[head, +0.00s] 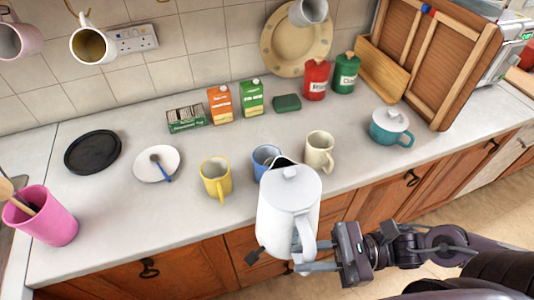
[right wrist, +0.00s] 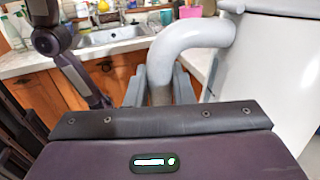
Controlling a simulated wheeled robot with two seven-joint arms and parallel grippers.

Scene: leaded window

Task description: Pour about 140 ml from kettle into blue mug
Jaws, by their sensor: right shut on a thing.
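The white kettle (head: 284,212) is in the head view at the counter's front edge, in front of the blue mug. It looks close to upright; a slight tilt is hard to judge. Its spout side points toward the blue mug (head: 264,157), whose lower right is hidden behind the kettle. No liquid stream shows. My right gripper (head: 312,264) is shut on the kettle's handle. The right wrist view shows the grey handle (right wrist: 185,40) between the fingers (right wrist: 160,88) and the kettle body (right wrist: 255,70) at right. My left gripper does not show clearly in either view.
A yellow mug (head: 216,178) stands left of the blue mug and a cream mug (head: 320,152) to its right. Cartons (head: 220,104) line the back.

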